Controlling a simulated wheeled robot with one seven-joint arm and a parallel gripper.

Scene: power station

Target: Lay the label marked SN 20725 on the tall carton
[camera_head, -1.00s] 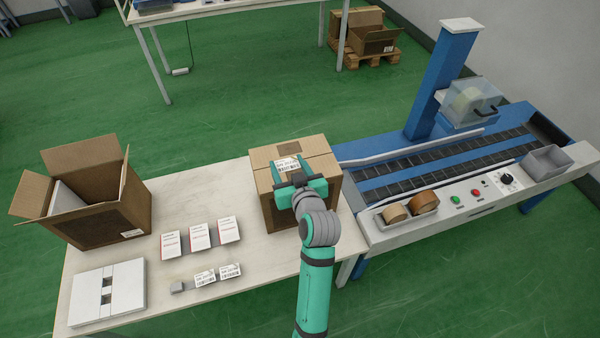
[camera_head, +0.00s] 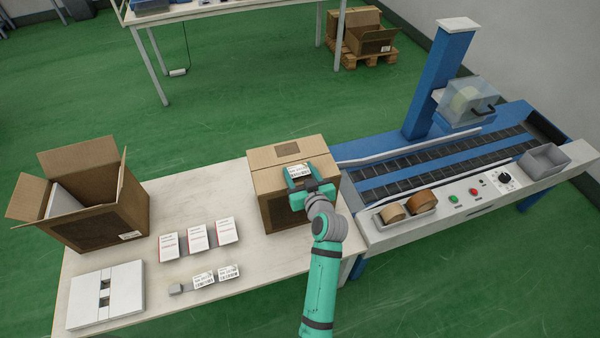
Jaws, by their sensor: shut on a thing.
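The tall carton (camera_head: 272,158) is a closed brown box at the right end of the white table. My gripper (camera_head: 300,176) is over the front right part of its top and is shut on a white label (camera_head: 299,171) with a barcode. The print on this label is too small to read. I cannot tell whether the label touches the carton top. Two more barcode labels, one on the left (camera_head: 203,281) and one on the right (camera_head: 228,273), stand by a small grey block (camera_head: 176,289) at the table's front.
An open carton (camera_head: 92,205) stands at the table's left end. Several white and red boxes (camera_head: 197,239) stand mid-table, and a white flat case (camera_head: 105,295) lies front left. A blue taping machine with a conveyor (camera_head: 420,172) adjoins on the right.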

